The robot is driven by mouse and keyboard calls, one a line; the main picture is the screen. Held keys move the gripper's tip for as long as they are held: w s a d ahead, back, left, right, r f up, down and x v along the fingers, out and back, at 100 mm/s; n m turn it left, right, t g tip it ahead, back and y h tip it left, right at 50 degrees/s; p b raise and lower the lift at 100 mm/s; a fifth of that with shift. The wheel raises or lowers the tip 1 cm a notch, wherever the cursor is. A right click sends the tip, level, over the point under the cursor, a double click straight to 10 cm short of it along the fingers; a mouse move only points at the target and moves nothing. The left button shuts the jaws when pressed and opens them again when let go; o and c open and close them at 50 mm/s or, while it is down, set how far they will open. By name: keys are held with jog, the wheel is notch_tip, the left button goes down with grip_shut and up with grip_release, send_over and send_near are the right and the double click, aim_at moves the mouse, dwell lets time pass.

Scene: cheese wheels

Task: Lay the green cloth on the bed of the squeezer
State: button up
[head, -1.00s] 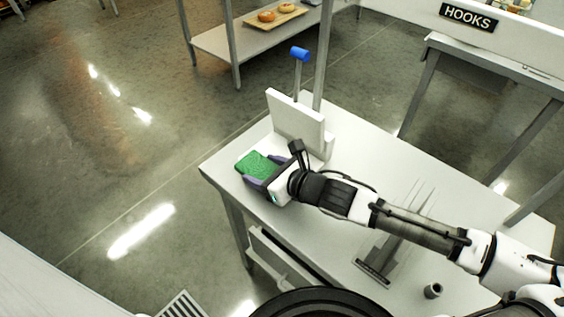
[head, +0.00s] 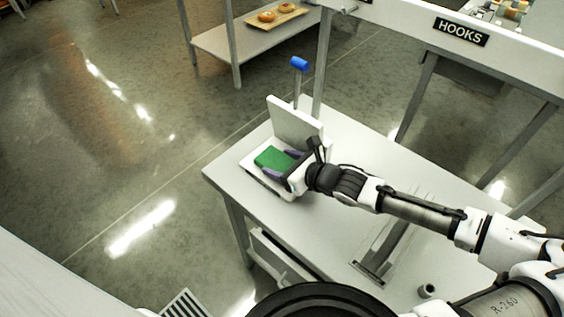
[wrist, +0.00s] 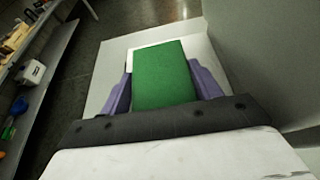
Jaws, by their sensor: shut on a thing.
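The green cloth (head: 272,158) is a flat folded pad. My gripper (head: 282,162) is shut on it, with a purple finger on each side; the cloth also shows between the fingers in the wrist view (wrist: 163,75). The squeezer (head: 296,122) stands at the table's far left end, with an upright white plate and a blue-knobbed lever (head: 299,63). Its white bed (head: 249,164) shows around the cloth in the head view. The cloth is over the bed in front of the upright plate. I cannot tell whether it touches the bed.
The white table (head: 300,225) carries a grey rack with upright prongs (head: 375,262) and a small dark-topped cup (head: 427,291). A shelf with a wooden tray (head: 276,16) of round cheeses stands behind. A rail marked HOOKS (head: 461,32) is at back right.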

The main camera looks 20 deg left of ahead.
jog(key=o, duration=1.1)
jog(key=shift+f, duration=0.1)
jog(key=shift+c, duration=0.2)
jog(key=shift+d+r, duration=0.1)
jog(key=shift+r, duration=0.1)
jog(key=b+v, duration=0.2)
jog(key=v, duration=0.9)
jog(key=shift+b, duration=0.3)
jog(key=shift+s+d+r, duration=0.2)
jog(key=shift+d, duration=0.1)
